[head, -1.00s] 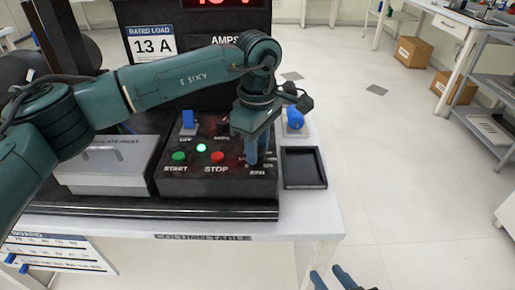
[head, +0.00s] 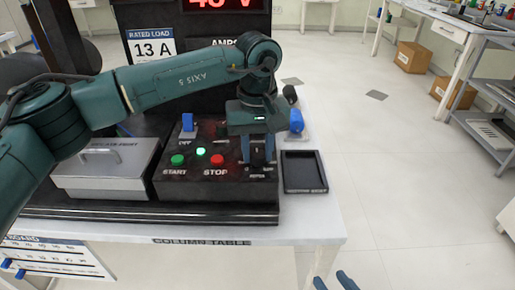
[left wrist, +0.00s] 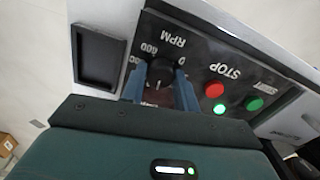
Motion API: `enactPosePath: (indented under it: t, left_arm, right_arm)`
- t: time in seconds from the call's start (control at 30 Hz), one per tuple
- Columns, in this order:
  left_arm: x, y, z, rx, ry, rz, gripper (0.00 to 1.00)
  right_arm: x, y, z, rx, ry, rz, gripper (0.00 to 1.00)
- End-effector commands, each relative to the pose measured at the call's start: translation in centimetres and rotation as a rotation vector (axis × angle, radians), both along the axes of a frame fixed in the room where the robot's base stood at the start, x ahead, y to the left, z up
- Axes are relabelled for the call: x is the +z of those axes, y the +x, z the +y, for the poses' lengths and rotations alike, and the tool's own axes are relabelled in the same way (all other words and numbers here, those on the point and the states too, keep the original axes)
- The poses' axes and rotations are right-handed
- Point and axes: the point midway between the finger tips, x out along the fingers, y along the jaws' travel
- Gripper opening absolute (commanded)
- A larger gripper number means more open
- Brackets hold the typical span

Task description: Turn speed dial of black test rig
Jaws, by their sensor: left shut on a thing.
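The black test rig's control panel (head: 180,187) stands on the table, with a green START button (head: 178,160), a red STOP button (head: 218,159) and a lit green lamp (head: 201,151). The black speed dial (left wrist: 161,73) sits beside an RPM scale in the left wrist view. My left gripper (head: 257,162) points down at the panel's right end, its two blue fingers on either side of the dial and shut on it. In the head view the dial is mostly hidden by the fingers. My right gripper (head: 333,282) shows only blue fingertips at the bottom edge, apart and empty.
An empty black tray (head: 304,189) lies just right of the panel. A grey lidded box (head: 105,180) stands left of it. Blue handles (head: 188,122) stand behind, with another (head: 296,120) at the right. A red display (head: 225,4) is above.

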Motion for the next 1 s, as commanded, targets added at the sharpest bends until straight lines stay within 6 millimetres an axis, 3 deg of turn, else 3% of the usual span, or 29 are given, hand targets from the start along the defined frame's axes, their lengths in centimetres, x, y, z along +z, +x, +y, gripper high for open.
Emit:
enactPosePath:
  t: [0.3,0.83,0.87,1.0]
  left_arm:
    - [0.09,0.02,-0.01,-0.118,-0.002,0.0,0.07]
    - [0.1,0.02,-0.01,-0.141,-0.001,-0.001,0.07]
    - [0.1,0.02,-0.01,-0.141,-0.001,-0.001,0.31]
    - [0.08,0.02,-0.01,-0.141,-0.001,-0.001,0.42]
  right_arm:
    - [-0.11,-0.07,-0.05,0.0,-0.002,0.003,0.36]
    - [-0.17,-0.1,-0.05,0.0,-0.002,0.005,0.36]
    - [-0.18,-0.1,-0.05,0.0,-0.002,0.005,0.36]
    - [-0.19,-0.1,-0.05,0.0,-0.002,0.005,0.36]
